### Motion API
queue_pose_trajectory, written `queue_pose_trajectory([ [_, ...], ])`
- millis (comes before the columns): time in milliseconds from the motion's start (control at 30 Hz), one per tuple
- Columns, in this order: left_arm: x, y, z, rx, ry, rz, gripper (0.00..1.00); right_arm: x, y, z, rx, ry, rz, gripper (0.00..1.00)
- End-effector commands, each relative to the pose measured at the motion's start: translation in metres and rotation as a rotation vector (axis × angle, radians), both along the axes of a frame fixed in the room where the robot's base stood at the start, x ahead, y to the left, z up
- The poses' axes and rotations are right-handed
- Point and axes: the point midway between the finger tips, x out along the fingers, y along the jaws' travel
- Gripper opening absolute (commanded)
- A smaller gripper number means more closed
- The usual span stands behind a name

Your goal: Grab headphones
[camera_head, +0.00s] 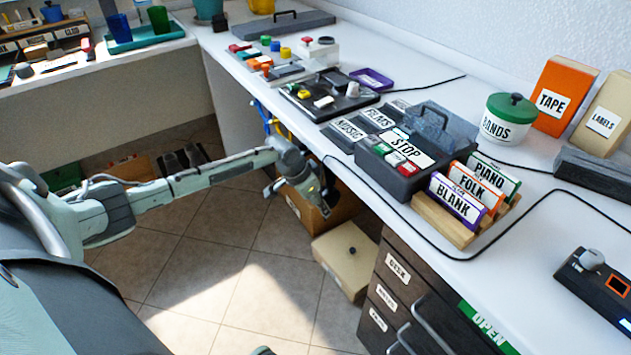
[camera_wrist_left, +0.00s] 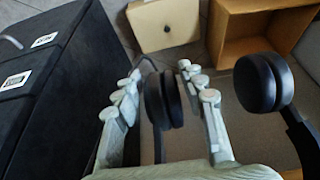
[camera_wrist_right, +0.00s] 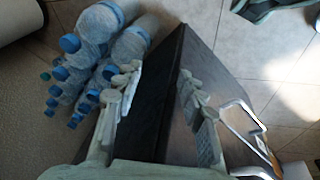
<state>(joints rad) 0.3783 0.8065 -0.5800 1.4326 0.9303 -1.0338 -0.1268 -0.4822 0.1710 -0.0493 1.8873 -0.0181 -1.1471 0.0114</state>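The black headphones show in the left wrist view: one ear cup (camera_wrist_left: 163,98) lies between my left gripper's fingers (camera_wrist_left: 160,78), and the other ear cup (camera_wrist_left: 264,82) is outside them, to the right. The left fingers are apart, with a narrow gap visible on each side of the cup; I cannot tell if either touches it. In the head view my left gripper (camera_head: 308,190) is low beside the counter's front edge, and the headphones cannot be made out there. My right gripper (camera_wrist_right: 158,85) is open and empty near the corner of a dark cabinet (camera_wrist_right: 163,110).
The white counter (camera_head: 440,255) holds disc boxes, labelled cards (camera_head: 458,200) and a black cable. Below it stand a drawer cabinet (camera_head: 400,310), a beige box (camera_head: 345,262) and an open wooden box (camera_wrist_left: 250,35). Bottles (camera_wrist_right: 95,50) stand left of my right gripper.

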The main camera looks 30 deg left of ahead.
Motion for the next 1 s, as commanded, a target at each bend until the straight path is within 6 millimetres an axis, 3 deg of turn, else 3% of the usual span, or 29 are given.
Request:
queue_pose_trajectory([
  [33, 0.000, 0.000, 0.000, 0.000, 0.000, 0.000, 0.31, 0.001, 0.000, 0.000, 0.000, 0.000, 0.000, 0.40],
  [300, 0.000, 0.000, 0.000, 0.000, 0.000, 0.000, 0.00, 0.001, 0.000, 0.000, 0.000, 0.000, 0.000, 0.40],
  [633, 0.001, 0.000, 0.003, 0.000, -0.002, 0.000, 0.00, 0.001, 0.000, 0.000, 0.000, 0.000, 0.001, 0.40],
  [800, 0.001, 0.001, 0.017, 0.000, -0.004, 0.001, 0.00, 0.001, 0.000, 0.000, 0.001, 0.000, 0.001, 0.40],
  [1000, -0.036, 0.017, 0.015, 0.004, 0.004, 0.001, 0.00, 0.000, 0.000, -0.002, 0.001, 0.002, 0.001, 0.40],
])
